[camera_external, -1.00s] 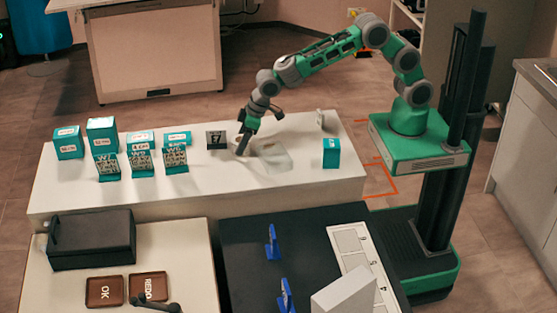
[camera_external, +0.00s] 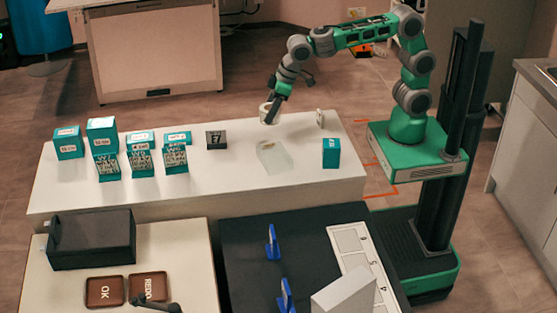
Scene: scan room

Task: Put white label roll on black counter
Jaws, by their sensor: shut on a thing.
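The white label roll (camera_external: 264,112) is in my gripper (camera_external: 271,112), held above the far edge of the white table. My gripper is shut on it, with the fingers pointing down and a dark finger in front of part of the roll. The black counter (camera_external: 240,235) is at the front right, nearer the camera than the white table and apart from the roll.
The white table (camera_external: 100,195) bears several teal boxes (camera_external: 103,131), a dark block (camera_external: 216,139), a clear tray (camera_external: 274,157) and a teal box (camera_external: 331,152). Blue stands (camera_external: 273,243), a numbered white strip (camera_external: 350,240) and a white box (camera_external: 342,292) occupy the counter.

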